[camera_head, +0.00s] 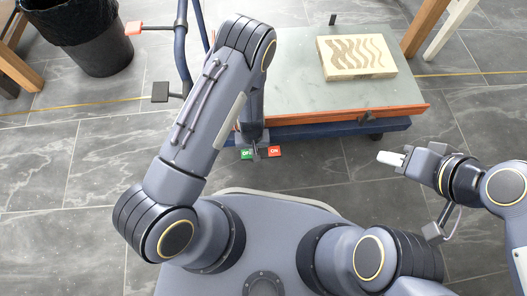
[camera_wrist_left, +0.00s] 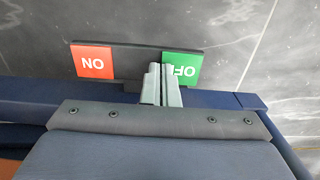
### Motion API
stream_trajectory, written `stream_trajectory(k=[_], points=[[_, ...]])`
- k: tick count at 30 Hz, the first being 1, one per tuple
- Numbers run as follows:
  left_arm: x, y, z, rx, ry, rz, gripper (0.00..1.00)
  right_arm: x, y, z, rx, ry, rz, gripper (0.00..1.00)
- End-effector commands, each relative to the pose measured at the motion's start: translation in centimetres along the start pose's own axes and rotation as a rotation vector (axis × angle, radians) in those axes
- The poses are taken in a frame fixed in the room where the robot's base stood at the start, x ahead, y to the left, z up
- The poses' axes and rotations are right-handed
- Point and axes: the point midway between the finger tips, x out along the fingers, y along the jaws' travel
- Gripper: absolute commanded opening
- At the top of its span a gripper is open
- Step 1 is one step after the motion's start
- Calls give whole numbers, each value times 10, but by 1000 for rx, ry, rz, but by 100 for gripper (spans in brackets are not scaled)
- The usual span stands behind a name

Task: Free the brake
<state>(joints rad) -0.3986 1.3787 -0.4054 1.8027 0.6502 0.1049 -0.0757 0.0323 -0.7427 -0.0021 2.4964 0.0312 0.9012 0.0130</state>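The brake is a dark bar with a green OFF plate (camera_head: 246,154) at its left and a red ON plate (camera_head: 275,151) at its right, low at the front of the blue cart frame (camera_head: 330,130). In the left wrist view the green OFF plate (camera_wrist_left: 181,66) is right and the red ON plate (camera_wrist_left: 93,62) left. My left gripper (camera_wrist_left: 161,70) has its fingers together, with nothing seen between them. They overlap the green plate's inner edge in view; I cannot tell whether they touch. My right gripper (camera_head: 391,158) is off to the right, away from the brake.
The cart carries a grey slab (camera_head: 300,85) with a wavy-patterned block (camera_head: 356,57) on it. A blue upright handle (camera_head: 182,45) rises at its left. A black bin (camera_head: 85,45) stands at upper left. Tiled floor is open at left.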

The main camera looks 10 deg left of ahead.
Motion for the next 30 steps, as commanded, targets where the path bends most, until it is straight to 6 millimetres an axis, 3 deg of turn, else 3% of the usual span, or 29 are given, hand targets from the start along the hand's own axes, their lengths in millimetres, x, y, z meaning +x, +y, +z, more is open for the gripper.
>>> stream_trajectory(k=[11, 30], points=[[-3, 0, 0, 0, 0, 0, 0, -2, -1, -1, 0, 0, 0, 36], [-54, 0, 0, 1, 1, 0, 0, -35, -16, -18, 0, 0, 0, 36]])
